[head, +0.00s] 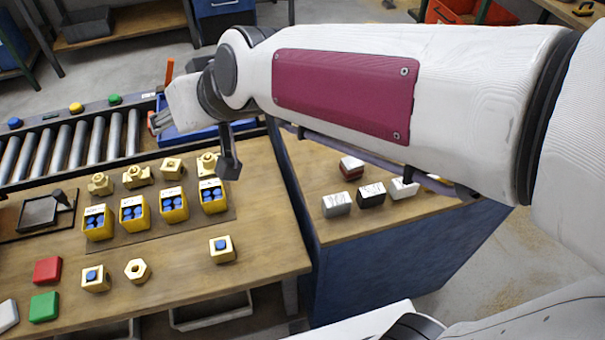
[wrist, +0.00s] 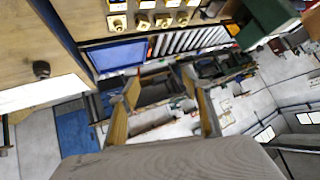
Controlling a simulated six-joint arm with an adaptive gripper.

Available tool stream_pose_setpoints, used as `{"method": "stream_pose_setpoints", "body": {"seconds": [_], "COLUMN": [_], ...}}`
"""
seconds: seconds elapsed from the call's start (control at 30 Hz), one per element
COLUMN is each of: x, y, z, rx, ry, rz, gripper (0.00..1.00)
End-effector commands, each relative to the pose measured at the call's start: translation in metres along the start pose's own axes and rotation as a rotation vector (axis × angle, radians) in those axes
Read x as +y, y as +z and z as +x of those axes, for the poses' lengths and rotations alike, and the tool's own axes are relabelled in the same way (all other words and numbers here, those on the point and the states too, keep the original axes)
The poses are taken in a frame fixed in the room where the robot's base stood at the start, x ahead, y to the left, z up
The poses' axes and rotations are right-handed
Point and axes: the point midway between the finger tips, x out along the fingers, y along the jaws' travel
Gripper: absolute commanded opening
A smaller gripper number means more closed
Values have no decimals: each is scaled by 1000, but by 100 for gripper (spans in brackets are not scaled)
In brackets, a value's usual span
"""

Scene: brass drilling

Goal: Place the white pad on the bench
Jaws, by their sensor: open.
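A white pad (head: 8,315) lies on the wooden bench (head: 185,278) at the far left, cut by the picture's edge. A red pad (head: 47,270) and a green pad (head: 44,307) lie to its right. My gripper (wrist: 160,84) is open in the wrist view, with nothing between its fingers. In the head view my gripper is partly hidden by my arm, over the back right of the bench, well apart from the white pad. The pad cannot be made out in the wrist view.
Yellow bins (head: 133,212) with blue parts stand mid-bench, with brass fittings (head: 137,177) behind them. A roller conveyor (head: 75,145) and a blue tray (head: 200,131) lie at the back. Several small blocks (head: 337,204) sit on the right cabinet.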

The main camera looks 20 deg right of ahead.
Motion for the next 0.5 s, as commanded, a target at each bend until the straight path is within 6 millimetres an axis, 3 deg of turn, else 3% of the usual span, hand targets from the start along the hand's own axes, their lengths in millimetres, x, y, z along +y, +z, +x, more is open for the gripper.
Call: {"method": "stream_pose_setpoints", "body": {"seconds": [0.2,0.5], "x": [47,100], "y": [41,112], "z": [-46,-105], "rx": [-66,-172], "ry": [88,229], "rz": [24,77], "gripper": [48,48]}}
